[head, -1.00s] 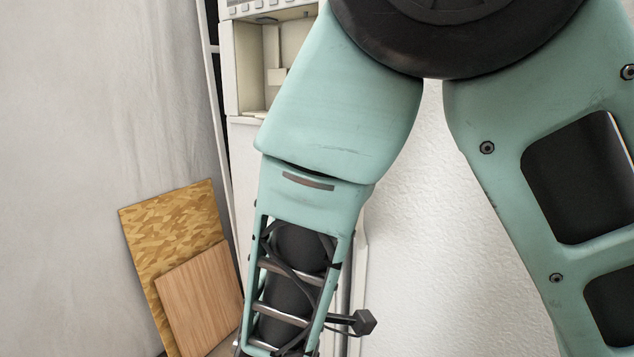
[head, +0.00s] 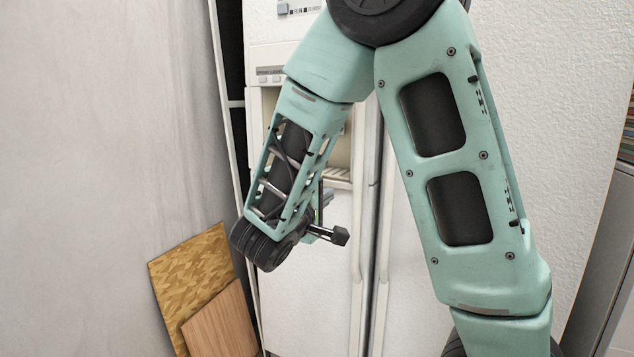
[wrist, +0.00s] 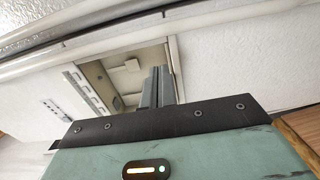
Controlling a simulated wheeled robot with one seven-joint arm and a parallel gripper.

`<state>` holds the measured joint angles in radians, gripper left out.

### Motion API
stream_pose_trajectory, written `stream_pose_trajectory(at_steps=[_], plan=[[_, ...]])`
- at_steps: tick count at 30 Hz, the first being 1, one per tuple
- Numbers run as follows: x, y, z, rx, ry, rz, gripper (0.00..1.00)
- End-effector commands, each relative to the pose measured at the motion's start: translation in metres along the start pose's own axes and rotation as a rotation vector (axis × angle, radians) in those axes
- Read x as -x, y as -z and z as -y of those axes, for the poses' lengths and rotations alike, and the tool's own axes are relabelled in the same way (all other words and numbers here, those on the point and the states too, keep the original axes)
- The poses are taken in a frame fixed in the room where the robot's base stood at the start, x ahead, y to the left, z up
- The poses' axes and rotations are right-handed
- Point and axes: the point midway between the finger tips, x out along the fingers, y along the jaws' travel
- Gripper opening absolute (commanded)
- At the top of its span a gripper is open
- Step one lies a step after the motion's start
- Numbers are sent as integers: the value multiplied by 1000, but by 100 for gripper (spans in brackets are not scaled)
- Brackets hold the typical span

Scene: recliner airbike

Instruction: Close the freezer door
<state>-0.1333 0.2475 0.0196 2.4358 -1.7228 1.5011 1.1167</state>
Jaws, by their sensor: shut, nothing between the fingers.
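The freezer door (head: 310,300) is the white left door of a tall two-door fridge, with a water dispenser recess in it. In the head view it stands beside the right door (head: 405,270), with a narrow dark seam between them; I cannot tell whether it is fully shut. Its long white handle (head: 357,255) runs along the seam. In the wrist view my gripper (wrist: 157,85) has its two fingers together and empty, in front of the dispenser recess (wrist: 125,75). I cannot tell whether they touch the door. My arm hides part of the door in the head view.
A yellow patterned board (head: 190,275) and a wooden board (head: 222,320) lean at the lower left by a pale wall (head: 110,150). A grey appliance (head: 605,260) stands at the far right. A dark gap runs along the fridge's left side.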

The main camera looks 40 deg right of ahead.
Motion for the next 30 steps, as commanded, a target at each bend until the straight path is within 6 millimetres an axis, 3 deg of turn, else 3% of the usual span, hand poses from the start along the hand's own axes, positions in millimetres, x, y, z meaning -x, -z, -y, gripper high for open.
stream_pose_trajectory(at_steps=[18, 24, 30], plan=[[-112, 0, 2, 0, -1, 2, 0], [-130, 0, 1, 0, -1, 0, 0], [-134, 0, 1, 0, -1, -1, 0]])
